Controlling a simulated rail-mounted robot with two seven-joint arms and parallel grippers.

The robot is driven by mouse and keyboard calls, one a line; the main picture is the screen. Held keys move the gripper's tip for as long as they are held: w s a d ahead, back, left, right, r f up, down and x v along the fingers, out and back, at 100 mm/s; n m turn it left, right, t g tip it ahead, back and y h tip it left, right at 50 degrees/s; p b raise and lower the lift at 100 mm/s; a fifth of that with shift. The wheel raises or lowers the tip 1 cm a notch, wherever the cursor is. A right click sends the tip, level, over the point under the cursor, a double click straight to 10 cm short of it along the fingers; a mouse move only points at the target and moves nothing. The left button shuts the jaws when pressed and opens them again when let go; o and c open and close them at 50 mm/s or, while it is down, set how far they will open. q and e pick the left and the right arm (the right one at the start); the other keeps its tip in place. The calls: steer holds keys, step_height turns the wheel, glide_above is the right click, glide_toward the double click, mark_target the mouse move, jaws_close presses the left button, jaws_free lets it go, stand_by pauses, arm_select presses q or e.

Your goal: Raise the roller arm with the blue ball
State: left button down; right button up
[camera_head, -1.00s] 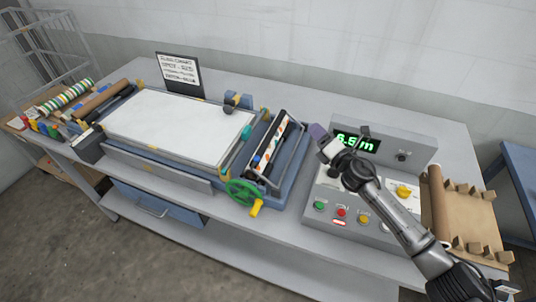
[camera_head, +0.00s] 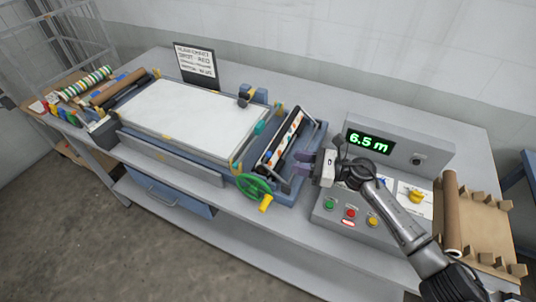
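The calender press has a long white bed (camera_head: 195,112) and a blue end tray (camera_head: 312,140) at its right. A dark roller arm (camera_head: 290,138) with a patterned strip lies low and slanting along this tray. A small blue spot (camera_head: 268,156) shows at its left side; I cannot tell whether it is the blue ball. My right gripper (camera_head: 302,162), with purple fingertips, points left at the tray's right edge. Its fingers look apart with nothing seen between them. Contact with the press cannot be made out. My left gripper is not in view.
A green handwheel (camera_head: 254,187) with a yellow knob juts out at the press front. A control box (camera_head: 385,150) reading 6.5 m stands under my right arm. A brown roll (camera_head: 451,215) lies at right; several rolls (camera_head: 85,85) lie at far left.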

mark_target(268, 157)
steer(key=x, duration=0.9)
steer(key=shift+a, duration=0.2)
steer(key=shift+c, duration=0.3)
jaws_close()
